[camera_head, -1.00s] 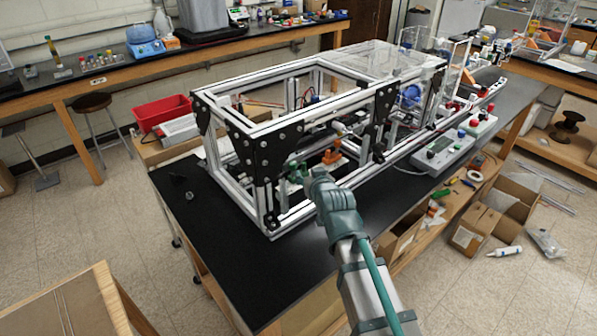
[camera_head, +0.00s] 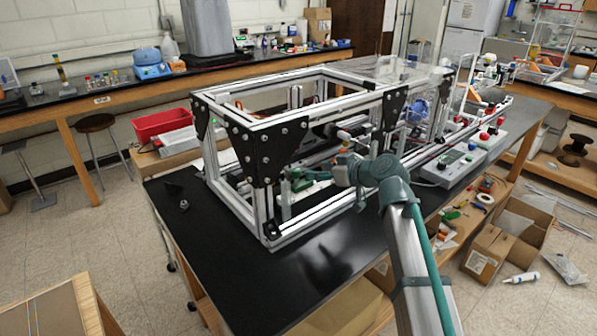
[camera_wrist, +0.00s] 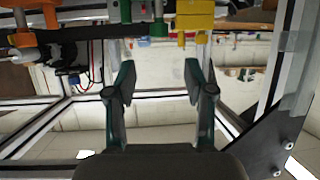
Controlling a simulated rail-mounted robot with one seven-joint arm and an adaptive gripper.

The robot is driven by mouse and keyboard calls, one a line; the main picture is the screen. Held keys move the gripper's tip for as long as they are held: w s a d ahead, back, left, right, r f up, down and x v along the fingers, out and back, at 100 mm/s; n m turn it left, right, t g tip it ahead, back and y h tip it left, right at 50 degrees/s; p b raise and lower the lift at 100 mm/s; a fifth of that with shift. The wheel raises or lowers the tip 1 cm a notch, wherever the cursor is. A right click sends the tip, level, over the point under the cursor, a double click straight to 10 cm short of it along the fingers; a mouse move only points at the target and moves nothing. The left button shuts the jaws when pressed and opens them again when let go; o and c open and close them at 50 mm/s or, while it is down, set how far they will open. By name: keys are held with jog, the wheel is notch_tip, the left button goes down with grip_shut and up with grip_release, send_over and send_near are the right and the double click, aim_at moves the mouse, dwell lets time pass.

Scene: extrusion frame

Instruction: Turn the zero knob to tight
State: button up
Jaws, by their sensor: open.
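My gripper (camera_wrist: 158,75) is open and empty in the wrist view, its two dark green fingers apart. In the head view my gripper (camera_head: 296,180) is at the near side of the aluminium extrusion frame (camera_head: 300,222), partly behind a black corner plate (camera_head: 262,150). Beyond the fingertips, at the top of the wrist view, are a green part (camera_wrist: 150,24), a yellow part (camera_wrist: 195,22) and an orange part (camera_wrist: 26,14). I cannot tell which of them, if any, is the zero knob. No marking for tight is readable.
Frame bars and a black plate (camera_wrist: 268,140) close in on the right of the wrist view. A grey control box (camera_head: 450,165) stands right of the frame on the black bench. The bench top (camera_head: 190,235) is mostly clear at left.

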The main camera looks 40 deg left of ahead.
aim_at(297, 170)
jog(key=p+x, duration=0.1)
jog(key=x, duration=0.8)
jog(key=shift+w+a+f+p, duration=0.1)
jog(key=shift+a+f+p, duration=0.1)
jog(key=shift+a+p, duration=0.15)
jog(key=shift+d, duration=0.1)
grip_shut()
